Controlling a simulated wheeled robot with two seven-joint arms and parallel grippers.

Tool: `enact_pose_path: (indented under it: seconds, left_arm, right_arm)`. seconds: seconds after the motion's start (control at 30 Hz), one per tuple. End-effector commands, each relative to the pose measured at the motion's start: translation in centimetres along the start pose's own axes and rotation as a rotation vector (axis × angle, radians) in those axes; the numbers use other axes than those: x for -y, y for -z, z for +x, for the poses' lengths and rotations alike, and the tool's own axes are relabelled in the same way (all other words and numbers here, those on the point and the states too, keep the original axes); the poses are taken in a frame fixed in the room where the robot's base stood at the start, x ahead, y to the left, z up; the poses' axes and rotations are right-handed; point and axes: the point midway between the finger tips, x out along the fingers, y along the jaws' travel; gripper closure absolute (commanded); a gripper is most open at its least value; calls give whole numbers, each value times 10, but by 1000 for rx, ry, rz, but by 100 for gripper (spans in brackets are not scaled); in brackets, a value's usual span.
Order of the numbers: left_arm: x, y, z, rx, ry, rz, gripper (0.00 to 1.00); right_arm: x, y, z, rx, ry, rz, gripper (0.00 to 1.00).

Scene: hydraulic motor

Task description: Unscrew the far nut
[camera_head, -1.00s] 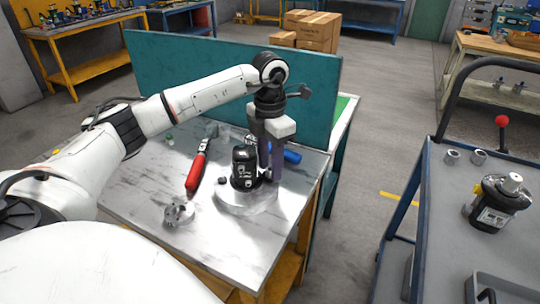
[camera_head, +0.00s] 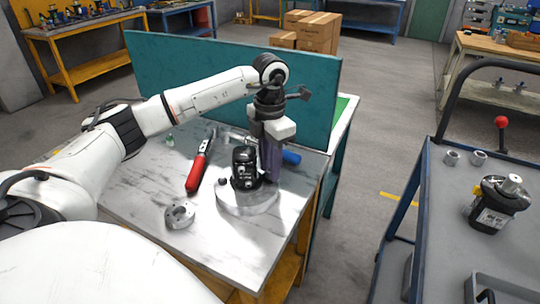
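The black hydraulic motor (camera_head: 245,165) stands upright on a round, pale metal base (camera_head: 246,203) on the marble-topped table. My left gripper (camera_head: 271,178) points straight down at the motor's right, far side, its purple-grey fingers low beside the motor's flange. The fingers overlap in this view, so their gap is hidden. The far nut is not visible; the fingers and the motor cover that spot. A small dark nut-like piece (camera_head: 223,181) shows at the left side of the motor. My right gripper is out of view.
A red-handled tool (camera_head: 196,173) lies left of the motor. A silver ring-shaped part (camera_head: 180,215) lies in front. A blue-handled object (camera_head: 291,157) lies behind the gripper. A teal panel (camera_head: 220,85) stands behind the table. A cart (camera_head: 435,235) with another motor (camera_head: 497,203) stands right.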

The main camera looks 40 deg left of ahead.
Motion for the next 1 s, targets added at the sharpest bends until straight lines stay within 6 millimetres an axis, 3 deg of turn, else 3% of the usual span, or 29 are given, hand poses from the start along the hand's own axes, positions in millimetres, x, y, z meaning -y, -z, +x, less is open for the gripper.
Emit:
enact_pose_path:
  seconds: [0.37, 0.8, 1.0]
  left_arm:
    - [0, 0, 0, -1, 0, 42, 73]
    - [0, 0, -1, 0, -1, 701, 73]
    - [0, 0, 0, 0, 0, 889, 73]
  right_arm:
    - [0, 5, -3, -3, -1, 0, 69]
    - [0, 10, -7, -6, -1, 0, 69]
    - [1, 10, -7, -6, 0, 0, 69]
